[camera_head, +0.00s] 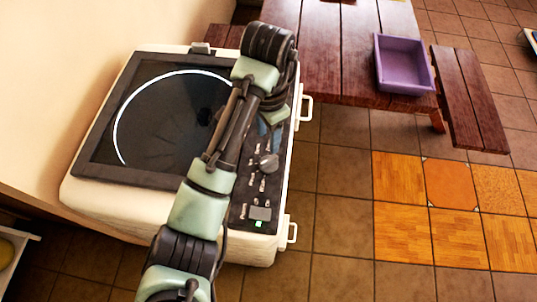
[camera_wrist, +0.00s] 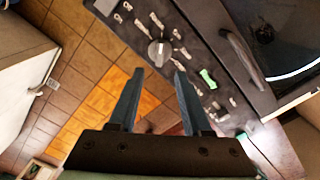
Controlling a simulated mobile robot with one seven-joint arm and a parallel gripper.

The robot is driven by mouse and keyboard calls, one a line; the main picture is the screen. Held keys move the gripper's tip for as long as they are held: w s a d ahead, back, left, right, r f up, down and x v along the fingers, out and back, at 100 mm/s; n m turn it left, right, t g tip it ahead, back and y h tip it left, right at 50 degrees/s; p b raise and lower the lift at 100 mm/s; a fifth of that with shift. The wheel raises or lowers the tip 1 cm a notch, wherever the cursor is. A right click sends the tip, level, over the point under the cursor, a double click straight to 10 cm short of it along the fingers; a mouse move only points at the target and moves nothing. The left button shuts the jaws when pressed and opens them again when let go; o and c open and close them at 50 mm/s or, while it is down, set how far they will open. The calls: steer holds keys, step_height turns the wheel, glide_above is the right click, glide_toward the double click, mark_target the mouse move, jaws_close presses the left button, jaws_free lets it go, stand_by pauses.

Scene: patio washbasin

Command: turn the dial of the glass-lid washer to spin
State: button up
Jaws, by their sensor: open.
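The glass-lid washer (camera_head: 85,195) is a white machine with a dark round-windowed lid, shut. Its black control panel (camera_head: 243,212) runs along the right side. The dial (camera_head: 268,161) is a grey knob on that panel with small pale labels around it. In the wrist view the dial (camera_wrist: 158,50) shows beyond the fingertips, and a green label (camera_wrist: 208,78) lies to its right. I cannot tell which label the dial points at. My gripper (camera_wrist: 159,72) is open and empty, its two fingers apart, with the dial in line with the gap. My arm hides part of the panel in the head view.
A wooden table (camera_head: 335,50) with a purple bin (camera_head: 404,65) stands at the back right, with a bench (camera_head: 468,98) beside it. White handles (camera_head: 291,232) stick out from the washer's right side. Tiled floor right of the washer is clear.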

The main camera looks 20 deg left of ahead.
mark_target(269, 159)
step_height(269, 159, down, 10)
steer(key=shift+w+r, duration=0.1)
stand_by(0.4)
jaws_close()
